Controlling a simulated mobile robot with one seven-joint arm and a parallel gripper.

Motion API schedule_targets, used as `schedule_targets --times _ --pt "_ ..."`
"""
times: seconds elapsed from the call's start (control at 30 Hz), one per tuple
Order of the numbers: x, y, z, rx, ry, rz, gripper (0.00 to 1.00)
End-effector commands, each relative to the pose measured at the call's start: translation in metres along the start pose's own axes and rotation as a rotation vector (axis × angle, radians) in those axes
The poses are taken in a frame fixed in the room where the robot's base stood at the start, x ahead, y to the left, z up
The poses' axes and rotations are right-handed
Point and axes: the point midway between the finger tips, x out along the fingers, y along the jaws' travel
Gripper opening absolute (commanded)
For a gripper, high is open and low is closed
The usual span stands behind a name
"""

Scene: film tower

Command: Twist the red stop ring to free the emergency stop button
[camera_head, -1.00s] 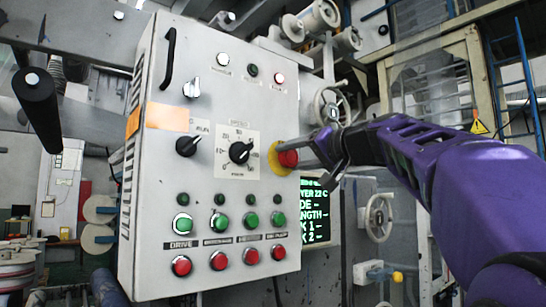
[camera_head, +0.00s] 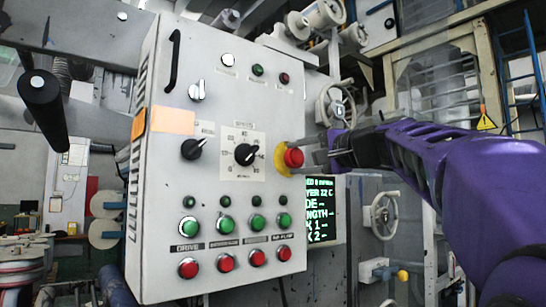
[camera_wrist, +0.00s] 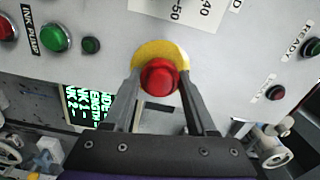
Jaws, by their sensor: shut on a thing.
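The red stop button (camera_head: 294,157) sits on a yellow collar (camera_head: 283,160) at the right edge of the grey control panel. In the wrist view the red button (camera_wrist: 159,77) is round and in front of the yellow collar (camera_wrist: 162,49). My gripper (camera_head: 303,157) comes from the right. In the wrist view my gripper (camera_wrist: 160,80) has one finger on each side of the red button and is shut on it. A separate ring cannot be told apart from the button's red head.
The panel (camera_head: 172,225) carries knobs, green buttons and red buttons left of and below the stop button. A green-text screen (camera_head: 321,208) and a handwheel (camera_head: 336,104) stand behind, right of the panel.

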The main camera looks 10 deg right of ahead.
Motion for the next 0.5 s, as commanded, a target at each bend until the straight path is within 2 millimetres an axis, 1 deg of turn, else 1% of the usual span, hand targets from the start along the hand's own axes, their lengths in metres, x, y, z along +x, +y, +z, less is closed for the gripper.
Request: schedule_targets --times 0.2,0.5 --pt "0.0000 -0.0003 0.0000 0.064 0.000 -0.001 0.01" --pt "0.0000 -0.0003 0.0001 0.083 0.000 -0.001 0.02"
